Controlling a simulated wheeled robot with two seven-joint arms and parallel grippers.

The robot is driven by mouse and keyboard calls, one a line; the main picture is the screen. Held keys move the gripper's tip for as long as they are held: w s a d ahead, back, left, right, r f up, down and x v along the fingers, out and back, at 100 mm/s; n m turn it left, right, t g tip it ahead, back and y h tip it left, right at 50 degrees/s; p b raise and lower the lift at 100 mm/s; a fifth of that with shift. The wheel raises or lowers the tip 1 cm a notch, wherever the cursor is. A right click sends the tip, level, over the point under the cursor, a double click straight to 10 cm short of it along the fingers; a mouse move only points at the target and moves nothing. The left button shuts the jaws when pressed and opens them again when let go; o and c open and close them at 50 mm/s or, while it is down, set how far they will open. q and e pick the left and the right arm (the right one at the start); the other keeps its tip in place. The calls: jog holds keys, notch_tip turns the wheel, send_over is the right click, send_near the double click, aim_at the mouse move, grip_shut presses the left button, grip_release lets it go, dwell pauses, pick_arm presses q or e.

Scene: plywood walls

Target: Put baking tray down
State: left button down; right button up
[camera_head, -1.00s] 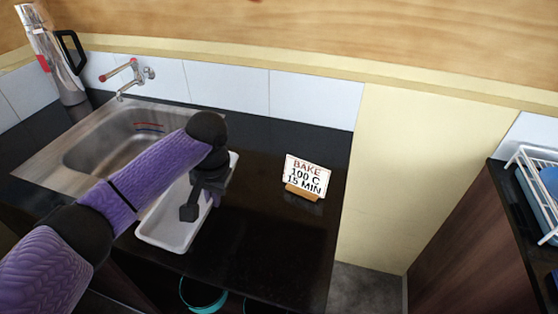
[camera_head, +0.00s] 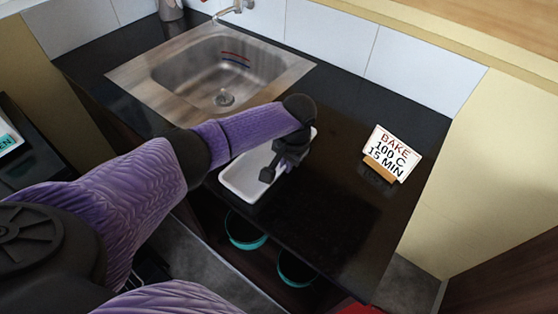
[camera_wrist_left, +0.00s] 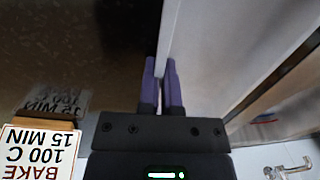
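The white baking tray (camera_head: 243,181) is at the front edge of the dark counter, right of the sink. It looks level and low; I cannot tell whether its base fully touches the counter. My left gripper (camera_head: 279,168) is over the tray's right side, pointing down. In the left wrist view, the purple fingers (camera_wrist_left: 160,88) are close together with the thin rim of the tray (camera_wrist_left: 215,50) between them. The gripper and forearm hide part of the tray. My right gripper is not in view.
A metal sink (camera_head: 220,75) lies behind and left of the tray. A sign reading "BAKE 100 C 15 MIN" (camera_head: 392,153) stands on the counter to the right. The counter (camera_head: 335,215) between tray and sign is bare. Teal-rimmed pots (camera_head: 245,238) sit below.

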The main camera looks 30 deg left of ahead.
pick_arm(q)
jog(key=shift+w+d+f, duration=0.1)
jog(key=shift+w+d, duration=0.1)
jog(key=shift+d, duration=0.6)
jog(key=c, duration=0.8)
grip_release()
jog(key=shift+d, duration=0.25)
jog(key=shift+w+a, duration=0.2)
jog(key=shift+a, duration=0.1)
jog(key=shift+s+a+r, duration=0.1)
jog(key=shift+r, duration=0.2)
jog(key=r+p, duration=0.1)
jog(key=r, duration=0.3)
jog(key=d+r+p, duration=0.1)
jog(key=r, duration=0.3)
jog(key=r+p, duration=0.2)
jog(key=r, duration=0.2)
jog(key=shift+s+d, duration=0.2)
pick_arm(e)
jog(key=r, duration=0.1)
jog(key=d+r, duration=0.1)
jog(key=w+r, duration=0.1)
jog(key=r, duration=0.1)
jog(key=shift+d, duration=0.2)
